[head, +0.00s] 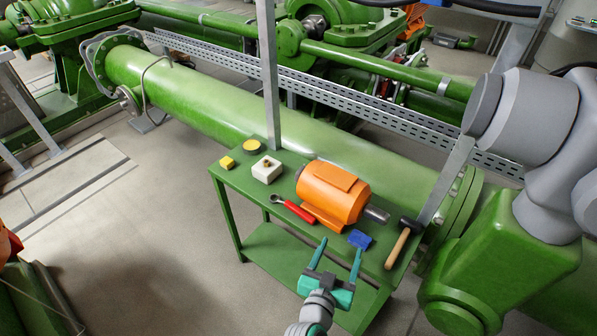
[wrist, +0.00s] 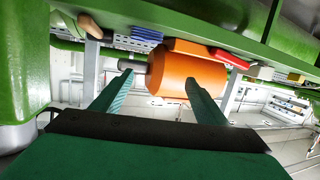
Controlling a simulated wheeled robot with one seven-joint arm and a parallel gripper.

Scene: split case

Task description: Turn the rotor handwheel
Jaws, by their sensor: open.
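My gripper (head: 341,246) is open and empty in front of the bench's near edge, close to a blue block. In the wrist view its two green fingers (wrist: 159,77) stand apart, with the orange body beyond them and nothing held between them.
On the green bench (head: 235,182) also lie a yellow block (head: 227,162), a round yellow-topped piece (head: 252,147), a white box (head: 267,170), a red-handled wrench (head: 298,211), the blue block (head: 360,239) and a hammer (head: 398,247). A large green pipe (head: 200,95) runs behind.

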